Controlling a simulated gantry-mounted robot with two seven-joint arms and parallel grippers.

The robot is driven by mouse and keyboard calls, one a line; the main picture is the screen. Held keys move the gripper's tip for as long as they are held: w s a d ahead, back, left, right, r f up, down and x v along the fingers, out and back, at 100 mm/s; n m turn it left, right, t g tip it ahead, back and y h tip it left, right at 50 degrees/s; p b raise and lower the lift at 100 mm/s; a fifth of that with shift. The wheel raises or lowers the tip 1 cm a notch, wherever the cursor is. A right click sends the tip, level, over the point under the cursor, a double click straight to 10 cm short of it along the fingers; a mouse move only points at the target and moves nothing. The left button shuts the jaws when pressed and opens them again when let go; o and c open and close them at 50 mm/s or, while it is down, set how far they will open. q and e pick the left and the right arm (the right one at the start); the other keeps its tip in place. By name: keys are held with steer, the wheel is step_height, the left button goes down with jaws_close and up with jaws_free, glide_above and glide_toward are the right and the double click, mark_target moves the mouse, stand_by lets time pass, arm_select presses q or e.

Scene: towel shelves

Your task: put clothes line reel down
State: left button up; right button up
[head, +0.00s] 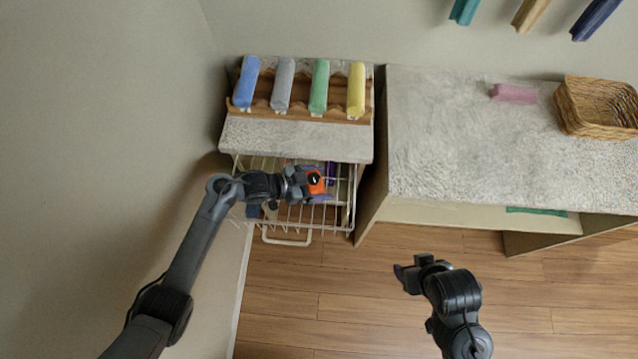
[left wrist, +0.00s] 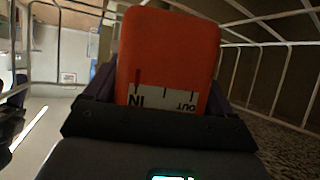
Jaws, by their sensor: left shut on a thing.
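The clothes line reel (head: 315,182) is a small orange-red block with a dark round spot in the head view. In the left wrist view the reel (left wrist: 170,45) fills the middle, with a white label reading IN and OUT. My left gripper (head: 308,181) is shut on it, with dark jaws on either side in the left wrist view. It is over the pulled-out white wire basket (head: 287,236), whose wires surround the reel in the left wrist view. I cannot tell whether the reel touches the basket floor. My right gripper (head: 408,273) is away from the reel, over the floor; its jaw gap is unclear.
Above the basket, a shelf unit (head: 295,138) holds blue, grey, green and yellow rolled towels in a wooden rack. Purple and blue items lie in the basket. A grey counter (head: 480,150) to the right carries a pink towel (head: 513,93) and a wicker basket (head: 597,106). The wood floor is clear.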

arm_select(q)
steer(key=shift+s+d+f, duration=0.25)
steer(key=shift+f, duration=0.15)
steer(key=shift+w+a, duration=0.1)
steer(key=shift+f, duration=0.2)
steer(key=o, duration=0.9)
steer(key=shift+o, duration=0.2)
steer(key=shift+r, duration=0.25)
steer(key=shift+p+v, duration=0.45)
steer(key=shift+v, duration=2.3)
steer(key=shift+f, duration=0.1)
